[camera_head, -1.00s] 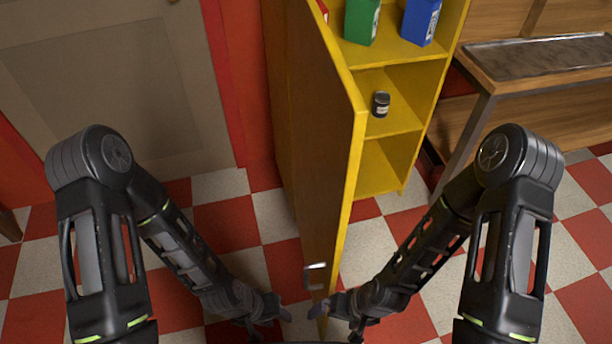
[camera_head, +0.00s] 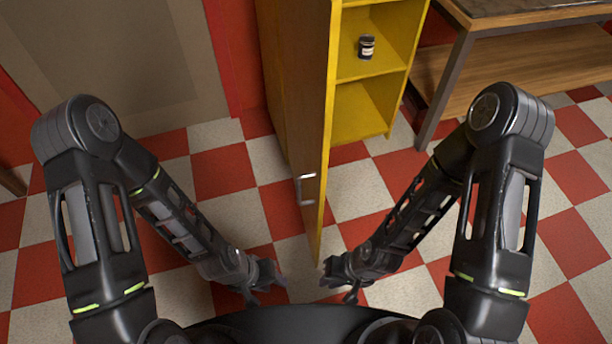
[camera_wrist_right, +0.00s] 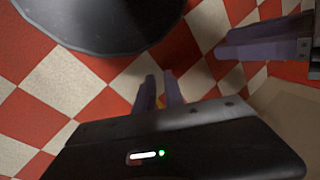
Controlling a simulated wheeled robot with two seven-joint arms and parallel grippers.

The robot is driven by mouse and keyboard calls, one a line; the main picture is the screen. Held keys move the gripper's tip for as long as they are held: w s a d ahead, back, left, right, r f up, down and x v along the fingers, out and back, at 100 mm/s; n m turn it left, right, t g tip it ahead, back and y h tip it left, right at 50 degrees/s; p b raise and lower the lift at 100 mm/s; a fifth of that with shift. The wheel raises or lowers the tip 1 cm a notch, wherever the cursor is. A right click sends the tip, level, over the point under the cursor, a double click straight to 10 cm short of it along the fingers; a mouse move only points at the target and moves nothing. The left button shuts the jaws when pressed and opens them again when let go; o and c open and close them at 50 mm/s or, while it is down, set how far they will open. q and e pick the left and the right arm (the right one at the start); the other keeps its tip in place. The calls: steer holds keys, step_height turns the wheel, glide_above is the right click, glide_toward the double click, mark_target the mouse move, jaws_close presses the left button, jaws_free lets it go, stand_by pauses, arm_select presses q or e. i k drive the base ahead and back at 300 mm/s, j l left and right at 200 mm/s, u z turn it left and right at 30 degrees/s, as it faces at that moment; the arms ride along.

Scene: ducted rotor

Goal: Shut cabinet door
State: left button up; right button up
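The yellow cabinet (camera_head: 350,110) stands at the top middle of the head view. Its door (camera_head: 308,120) is swung wide open towards me and seen nearly edge-on, with a brown outer face, a yellow edge and a silver handle (camera_head: 303,189) on the left side. My left gripper (camera_head: 276,285) is low and left of the door's near end, apart from it and empty. My right gripper (camera_head: 332,284) is low and to the right of that end, also apart and empty. In the right wrist view its two fingers (camera_wrist_right: 160,88) have a gap between them; the left gripper (camera_wrist_right: 225,46) shows beyond.
A small dark jar (camera_head: 366,47) stands on a cabinet shelf. A wooden table with metal legs (camera_head: 445,88) is right of the cabinet. A grey door (camera_head: 110,60) is in the wall at left. The red and white checkered floor around the cabinet door is clear.

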mark_target(309, 34)
steer(key=j+z, duration=0.2)
steer(key=z, duration=0.3)
steer(key=i+j+z, duration=0.1)
steer(key=z, duration=0.35)
steer(key=j+z, duration=0.15)
steer(key=j, duration=0.3)
steer(key=j+z, duration=0.15)
steer(key=j, duration=0.35)
steer(key=j+z, duration=0.15)
steer(key=j, duration=0.3)
steer(key=k+j+z, duration=0.15)
steer(key=j, duration=0.3)
steer(key=j+z, duration=0.15)
steer(key=j, duration=0.3)
steer(key=k+j+z, duration=0.15)
steer(key=j, duration=0.3)
steer(key=k+j, duration=0.1)
steer(key=j, duration=0.25)
steer(key=k+j, duration=0.1)
steer(key=j, duration=0.3)
steer(key=k+j, duration=0.1)
steer(key=j, duration=0.25)
steer(key=k+j, duration=0.15)
steer(key=j, duration=0.2)
